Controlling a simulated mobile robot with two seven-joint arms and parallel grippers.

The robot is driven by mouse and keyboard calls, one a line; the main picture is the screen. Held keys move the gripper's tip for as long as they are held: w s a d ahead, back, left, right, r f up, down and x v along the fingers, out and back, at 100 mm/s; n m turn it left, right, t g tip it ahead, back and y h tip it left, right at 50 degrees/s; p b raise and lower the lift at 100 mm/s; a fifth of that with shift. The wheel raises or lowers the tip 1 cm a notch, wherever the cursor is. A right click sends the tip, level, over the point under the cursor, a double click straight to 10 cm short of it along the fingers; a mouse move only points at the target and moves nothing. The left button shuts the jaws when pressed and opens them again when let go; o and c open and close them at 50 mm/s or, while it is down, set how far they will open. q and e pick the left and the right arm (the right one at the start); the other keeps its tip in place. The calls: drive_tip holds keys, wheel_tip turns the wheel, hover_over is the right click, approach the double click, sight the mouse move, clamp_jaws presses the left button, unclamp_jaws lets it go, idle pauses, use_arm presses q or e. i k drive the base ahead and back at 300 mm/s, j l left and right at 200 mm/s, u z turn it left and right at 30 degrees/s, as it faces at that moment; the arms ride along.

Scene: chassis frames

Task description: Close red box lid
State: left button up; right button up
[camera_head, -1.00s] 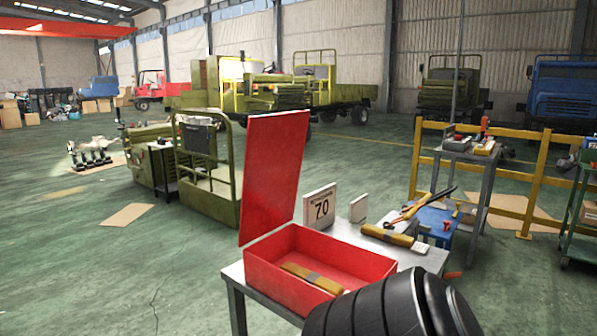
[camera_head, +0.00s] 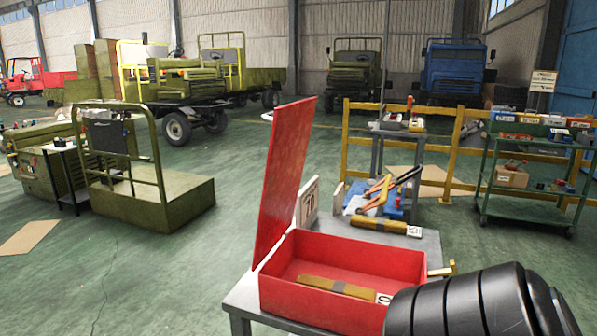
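The red box (camera_head: 320,308) stands on a grey table in the lower middle of the head view. Its red lid (camera_head: 288,175) is open and stands nearly upright, leaning a little to the right, on the box's left side. A yellowish-brown packet (camera_head: 335,287) with a white label lies inside the box. A black ribbed part of my arm covers the lower right, close to the box's right front corner. Neither of my grippers can be made out in this view.
The grey table (camera_head: 240,302) also bears a white sign (camera_head: 309,203) behind the lid, another packet (camera_head: 378,226) and tools. Beyond are a yellow railing (camera_head: 357,150), a green shelf cart (camera_head: 525,212) and parked trucks.

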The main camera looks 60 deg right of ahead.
sight(291, 123)
drive_tip(key=i+z, duration=0.25)
drive_tip(key=z, duration=0.15)
drive_tip(key=i+j+z, duration=0.15)
drive_tip(key=z, duration=0.25)
drive_tip(key=i+j+z, duration=0.2)
drive_tip(key=z, duration=0.2)
drive_tip(key=i+j+z, duration=0.1)
drive_tip(key=z, duration=0.35)
drive_tip(key=i+j+z, duration=0.2)
drive_tip(key=z, duration=0.2)
drive_tip(key=i+j+z, duration=0.15)
drive_tip(key=z, duration=0.3)
drive_tip(key=i+j+z, duration=0.15)
drive_tip(key=j+z, duration=0.2)
drive_tip(key=i+j+z, duration=0.15)
drive_tip(key=z, duration=0.2)
drive_tip(key=i+l, duration=0.15)
